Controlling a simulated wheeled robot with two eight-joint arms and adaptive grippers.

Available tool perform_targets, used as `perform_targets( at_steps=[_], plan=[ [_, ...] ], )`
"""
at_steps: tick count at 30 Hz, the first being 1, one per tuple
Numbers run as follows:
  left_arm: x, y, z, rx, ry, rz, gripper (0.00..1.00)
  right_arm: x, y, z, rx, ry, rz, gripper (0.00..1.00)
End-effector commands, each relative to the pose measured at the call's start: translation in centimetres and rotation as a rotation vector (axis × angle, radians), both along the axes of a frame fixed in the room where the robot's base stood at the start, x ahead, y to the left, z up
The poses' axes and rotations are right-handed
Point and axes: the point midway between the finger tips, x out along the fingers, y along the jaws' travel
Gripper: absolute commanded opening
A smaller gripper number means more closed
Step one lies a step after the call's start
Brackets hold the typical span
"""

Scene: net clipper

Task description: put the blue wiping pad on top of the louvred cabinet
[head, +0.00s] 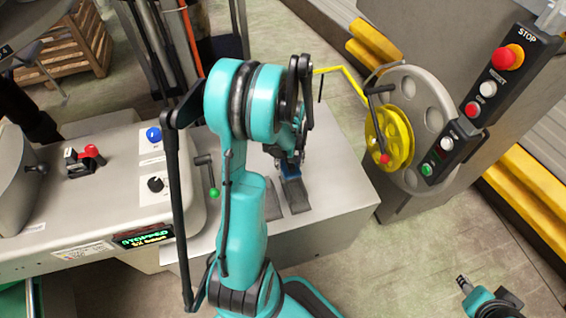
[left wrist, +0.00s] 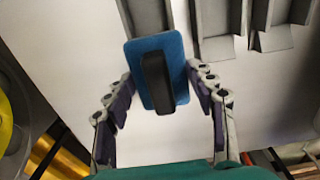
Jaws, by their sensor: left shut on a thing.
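The blue wiping pad (left wrist: 176,58) with a dark block-like handle (left wrist: 157,82) sits between the fingers of my left gripper (left wrist: 160,88), which is shut on it. In the head view a small part of the pad (head: 290,167) shows beneath my left gripper (head: 291,160); my arm hides much of this area. Both are over the pale grey top of the louvred cabinet (head: 335,190), near grey louvres (head: 296,196). I cannot tell whether the pad touches the top. Part of my right arm (head: 485,300) shows at the bottom right; its gripper's state is unclear.
A control panel (head: 150,190) with knobs and a green-lit display stands left of the cabinet. A yellow hand wheel (head: 395,140) and a button box (head: 490,100) are at the right. Grey louvres (left wrist: 212,35) also line the top of the left wrist view.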

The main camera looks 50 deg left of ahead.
Motion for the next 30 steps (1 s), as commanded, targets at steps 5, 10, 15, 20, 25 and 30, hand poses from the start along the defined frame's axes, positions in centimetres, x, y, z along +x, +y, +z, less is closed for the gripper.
perform_targets(
  at_steps=[5,10,15,20,25,30],
  plan=[
    [1.6,4.2,-3.1,0.0,0.0,0.001,0.26,0.0,0.0,-1.9,0.0,0.0,0.0,0.4],
    [2.6,6.8,-4.6,0.0,0.0,-0.002,0.26,0.0,0.0,-2.7,0.0,0.0,0.0,0.4],
    [2.9,7.7,-5.2,0.0,0.0,-0.005,0.26,0.0,0.0,-3.0,0.0,0.0,0.0,0.4],
    [2.9,7.7,-7.3,0.0,0.0,-0.005,0.26,0.0,0.0,-4.0,0.0,0.0,0.0,0.4],
    [2.9,7.7,-9.1,0.0,0.0,-0.005,0.26,0.0,0.0,-4.9,0.0,0.0,0.0,0.4],
    [2.9,7.6,-8.9,0.0,0.0,-0.005,0.26,0.0,0.0,-4.7,0.0,0.0,0.0,0.4]
  ],
)
